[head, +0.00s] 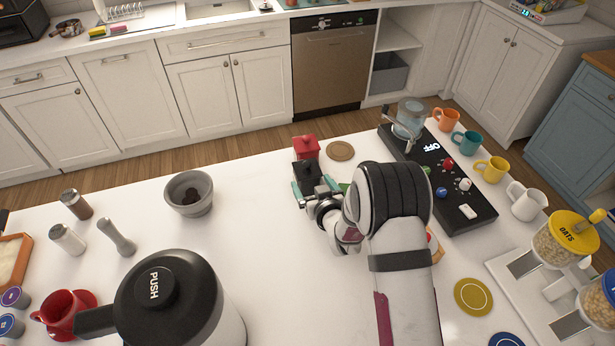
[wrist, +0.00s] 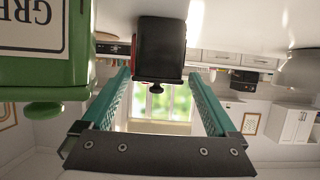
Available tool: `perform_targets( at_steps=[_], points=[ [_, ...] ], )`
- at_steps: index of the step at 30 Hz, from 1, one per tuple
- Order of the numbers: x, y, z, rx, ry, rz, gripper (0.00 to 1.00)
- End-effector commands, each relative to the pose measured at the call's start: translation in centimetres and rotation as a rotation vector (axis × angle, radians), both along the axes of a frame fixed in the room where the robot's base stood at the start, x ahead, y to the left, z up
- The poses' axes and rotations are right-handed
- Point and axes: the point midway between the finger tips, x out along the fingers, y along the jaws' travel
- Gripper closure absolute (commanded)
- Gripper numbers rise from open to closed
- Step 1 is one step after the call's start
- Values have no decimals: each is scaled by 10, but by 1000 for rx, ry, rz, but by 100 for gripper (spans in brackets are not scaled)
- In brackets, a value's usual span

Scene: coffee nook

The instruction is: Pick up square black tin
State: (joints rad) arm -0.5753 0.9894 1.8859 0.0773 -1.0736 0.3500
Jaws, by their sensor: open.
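The square black tin (head: 306,174) stands upright on the white counter, with a small knob on its lid. My gripper (head: 314,190) is open, with teal fingers, on the near side of the tin. In the wrist view, which is upside down, the black tin (wrist: 160,45) sits centred at the gap between the fingertips (wrist: 158,75). A narrow gap shows on each side of it. I cannot tell whether the tips reach past its near face.
A red tin (head: 306,148) stands just behind the black one. A green tin (wrist: 40,50) labelled "GRE..." is close beside my gripper, mostly hidden in the head view. A round brown coaster (head: 340,151) lies behind right. A grey bowl (head: 189,205) stands left, with clear counter between.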

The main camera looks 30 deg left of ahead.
Motion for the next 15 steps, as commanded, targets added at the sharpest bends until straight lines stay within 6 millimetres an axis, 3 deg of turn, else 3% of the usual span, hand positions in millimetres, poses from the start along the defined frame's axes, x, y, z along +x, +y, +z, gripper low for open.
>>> perform_targets(
  at_steps=[10,15],
  points=[
    [35,31,-20,-2,-1,1,6],
    [43,38,-24,-2,1,-1,6]
  ],
)
